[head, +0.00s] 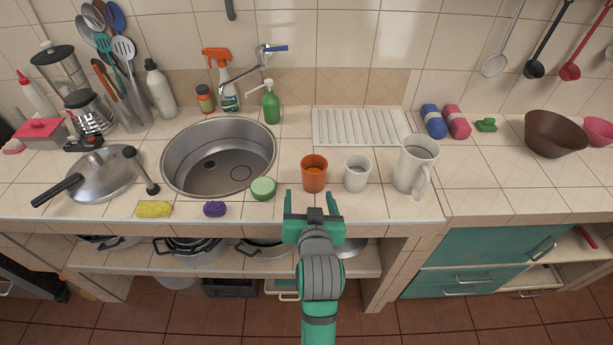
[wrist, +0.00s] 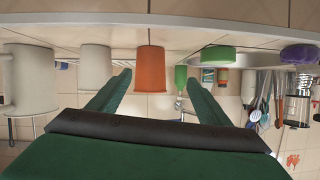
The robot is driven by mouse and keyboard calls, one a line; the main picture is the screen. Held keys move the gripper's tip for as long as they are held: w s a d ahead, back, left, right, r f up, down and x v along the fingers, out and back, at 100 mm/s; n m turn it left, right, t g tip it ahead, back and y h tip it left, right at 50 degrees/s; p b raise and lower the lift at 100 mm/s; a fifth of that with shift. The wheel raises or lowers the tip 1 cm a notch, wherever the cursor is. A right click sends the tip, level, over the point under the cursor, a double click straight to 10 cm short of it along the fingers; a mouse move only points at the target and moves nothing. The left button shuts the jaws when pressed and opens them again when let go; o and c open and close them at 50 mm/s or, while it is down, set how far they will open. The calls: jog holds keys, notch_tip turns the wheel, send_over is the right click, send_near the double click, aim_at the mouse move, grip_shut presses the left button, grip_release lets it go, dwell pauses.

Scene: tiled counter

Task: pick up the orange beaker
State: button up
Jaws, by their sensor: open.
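The orange beaker (head: 314,178) stands upright near the front edge of the tiled counter, between a green round tub and a white cup. My gripper (head: 311,203) is open and empty just in front of the counter edge, below the beaker in the head view. The wrist view is upside down. There the orange beaker (wrist: 150,70) hangs from the top, between the two green fingers (wrist: 160,80) in the picture and apart from them. Its lower body is clear to see; nothing hides it.
The white cup (head: 357,174) stands close right of the beaker, with a white jug (head: 415,165) beyond it. The green tub (head: 263,188) is close on the left, before the sink (head: 218,158). A ribbed drainboard (head: 360,127) lies behind. A purple sponge (head: 215,209) lies near the edge.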

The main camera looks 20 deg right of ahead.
aim_at(313, 171)
jog(key=shift+w+d+r, duration=0.15)
jog(key=shift+d+r, duration=0.05)
jog(key=shift+d, duration=0.35)
jog(key=shift+w+d+n+h, duration=0.2)
jog(key=shift+d+n+h, duration=0.1)
jog(key=shift+h, duration=0.2)
jog(key=x, duration=1)
jog(key=shift+f, duration=0.25)
jog(key=c, duration=1.2)
